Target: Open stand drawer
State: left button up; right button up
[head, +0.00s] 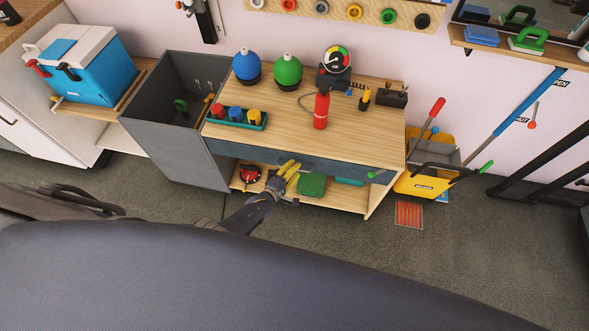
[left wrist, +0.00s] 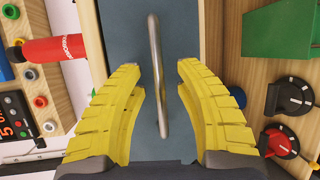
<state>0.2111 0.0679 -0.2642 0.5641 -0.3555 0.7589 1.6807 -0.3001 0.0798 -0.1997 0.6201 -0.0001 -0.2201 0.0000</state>
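The wooden stand (head: 345,145) is in the middle of the head view, with a dark blue-grey drawer front (head: 330,167) below its top. The drawer front looks flush with the stand. In the left wrist view, the drawer front (left wrist: 130,25) carries a slim metal bar handle (left wrist: 157,85). My left gripper (head: 289,168) is at the drawer front in the head view, covering the handle there. In the left wrist view, the yellow fingers of my left gripper (left wrist: 160,68) are apart, one on each side of the handle, with visible gaps. My right gripper is not in view.
A red bottle (head: 321,110), blue (head: 246,65) and green (head: 288,69) round-topped containers and a gauge (head: 337,58) stand on top. The lower shelf holds a green box (head: 312,185) and a red item (head: 250,173). A yellow bucket (head: 425,182) stands right.

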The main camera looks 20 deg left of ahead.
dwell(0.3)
pick_arm(q)
grip_shut()
dwell(0.3)
